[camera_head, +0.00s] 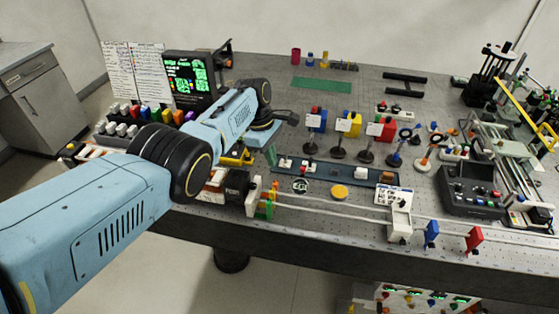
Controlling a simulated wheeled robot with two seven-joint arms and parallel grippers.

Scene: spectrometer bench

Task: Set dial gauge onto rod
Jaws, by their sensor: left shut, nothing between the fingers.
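A small round black-and-white piece (300,186), which looks like the dial gauge, lies flat near the front of the bench, left of a yellow disc (339,192). It is too small to read. My left arm reaches in from the left over the bench. Its gripper (286,117) is shut and empty, just left of the blue block and behind the round piece. My right gripper is out of view.
A blue tray (345,175) holds small parts near the front. White rails (340,209) run along the front edge toward blue and red plates. A black control box (472,190) and tall equipment crowd the right.

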